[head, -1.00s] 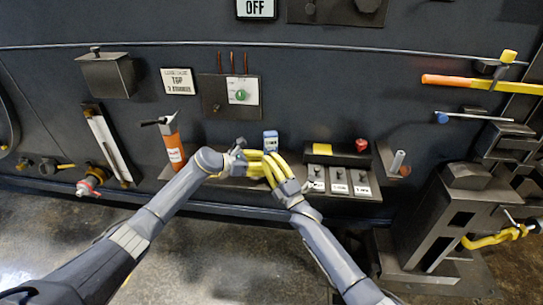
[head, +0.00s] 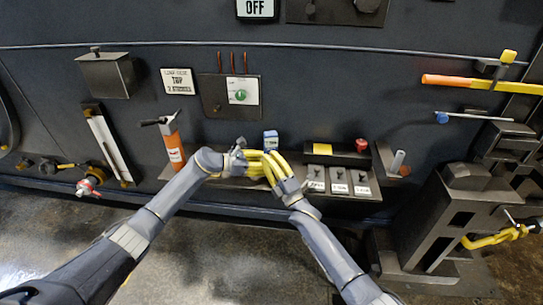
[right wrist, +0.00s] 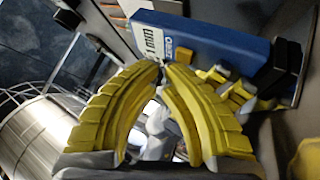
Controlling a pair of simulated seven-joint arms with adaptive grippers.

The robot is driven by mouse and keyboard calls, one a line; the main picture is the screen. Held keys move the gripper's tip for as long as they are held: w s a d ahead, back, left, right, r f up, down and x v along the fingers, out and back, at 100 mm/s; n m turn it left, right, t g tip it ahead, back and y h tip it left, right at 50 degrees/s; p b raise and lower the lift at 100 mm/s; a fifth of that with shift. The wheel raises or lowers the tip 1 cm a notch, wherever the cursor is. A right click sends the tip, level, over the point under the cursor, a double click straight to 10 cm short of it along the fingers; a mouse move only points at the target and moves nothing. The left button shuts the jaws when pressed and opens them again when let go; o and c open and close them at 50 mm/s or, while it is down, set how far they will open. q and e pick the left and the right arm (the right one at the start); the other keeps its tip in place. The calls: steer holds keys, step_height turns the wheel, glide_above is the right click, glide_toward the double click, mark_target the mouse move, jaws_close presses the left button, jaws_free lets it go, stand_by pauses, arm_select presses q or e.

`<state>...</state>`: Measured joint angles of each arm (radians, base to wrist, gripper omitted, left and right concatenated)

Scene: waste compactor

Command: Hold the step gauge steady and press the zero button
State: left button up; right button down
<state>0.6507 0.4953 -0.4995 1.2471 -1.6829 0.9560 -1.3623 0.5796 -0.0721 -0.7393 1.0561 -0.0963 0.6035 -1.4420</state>
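The step gauge appears to be the small blue block (head: 270,138) at the shelf's middle; in the right wrist view a large blue body (right wrist: 205,42) with a white label lies just beyond the fingertips. My right gripper (head: 266,160) is in front of and below the block in the head view. Yellow finger parts lie along the blue body's lower edge.
The narrow shelf (head: 225,183) carries an orange bottle (head: 174,148) on the left. On the right are labelled dark blocks (head: 338,181), a black box with a yellow patch (head: 322,149) and a red knob (head: 361,145). A dark machine frame (head: 440,225) stands at right.

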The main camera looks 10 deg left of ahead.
arm_select(q)
steer(key=shift+f, duration=0.15)
arm_select(e)
steer(key=shift+w+a, duration=0.15)
steer(key=shift+w, duration=0.35)
stand_by(0.8)
arm_select(q)
steer(key=shift+s, duration=0.1)
arm_select(e)
steer(key=shift+s, duration=0.1)
steer(key=shift+s+d, duration=0.3)
steer(key=shift+s, duration=0.55)
steer(key=shift+s, duration=0.1)
steer(key=shift+s+d, duration=0.3)
steer(key=shift+s, duration=0.45)
steer(key=shift+s+d, duration=0.3)
steer(key=shift+s, duration=0.4)
steer(key=shift+s+d, duration=0.3)
steer(key=shift+s, duration=0.45)
arm_select(q)
steer(key=o, duration=0.9)
steer(key=shift+a, duration=0.1)
